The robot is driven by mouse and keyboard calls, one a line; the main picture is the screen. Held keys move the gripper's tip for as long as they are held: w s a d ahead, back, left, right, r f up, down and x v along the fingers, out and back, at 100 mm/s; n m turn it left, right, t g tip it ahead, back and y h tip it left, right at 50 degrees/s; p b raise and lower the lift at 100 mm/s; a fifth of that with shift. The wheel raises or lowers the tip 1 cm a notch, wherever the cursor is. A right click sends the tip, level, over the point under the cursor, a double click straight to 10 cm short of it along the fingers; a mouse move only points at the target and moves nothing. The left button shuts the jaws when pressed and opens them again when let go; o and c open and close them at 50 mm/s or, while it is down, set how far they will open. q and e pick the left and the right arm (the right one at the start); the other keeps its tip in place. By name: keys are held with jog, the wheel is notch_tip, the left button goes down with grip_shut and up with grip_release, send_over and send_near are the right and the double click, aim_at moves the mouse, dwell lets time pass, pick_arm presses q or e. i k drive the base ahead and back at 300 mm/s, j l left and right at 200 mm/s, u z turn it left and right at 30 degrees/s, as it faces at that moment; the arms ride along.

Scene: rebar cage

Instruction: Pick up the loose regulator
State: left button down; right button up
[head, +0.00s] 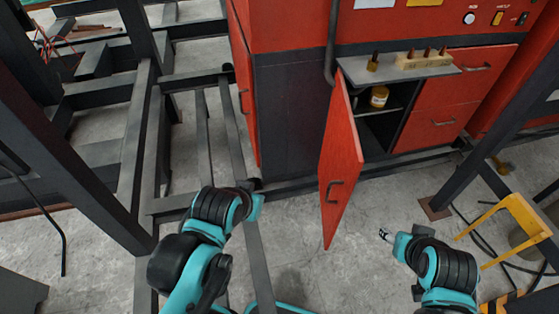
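A small brass-and-dark piece (373,62), which looks like the loose regulator, stands on the grey shelf (352,70) of the red cabinet. It is just left of a pale block (425,60) that holds several similar pieces. My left gripper (255,184) is low at the picture's centre left, far from the shelf, mostly hidden by its own wrist. My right gripper (385,235) is low at the right, below the shelf and right of the open door. Only its small tip shows, too small to tell open from shut. I see nothing held in it.
A red cabinet door (341,165) stands open toward me between my arms. A yellow jar (379,96) sits inside the cabinet. Dark steel beams (70,150) fill the left. A yellow stand (520,220) and cables are at the right. Concrete floor is clear below the door.

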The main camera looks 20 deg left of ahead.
aim_at(504, 169)
jog(key=z, duration=1.25)
jog(key=k+j, duration=0.1)
jog(key=j, duration=0.2)
jog(key=i+l+z, duration=0.15)
jog(key=i+l, duration=0.3)
jog(key=i, duration=0.15)
jog(key=i+z, duration=0.2)
jog(key=i, duration=0.8)
jog(key=i+z, duration=0.2)
jog(key=i, duration=0.8)
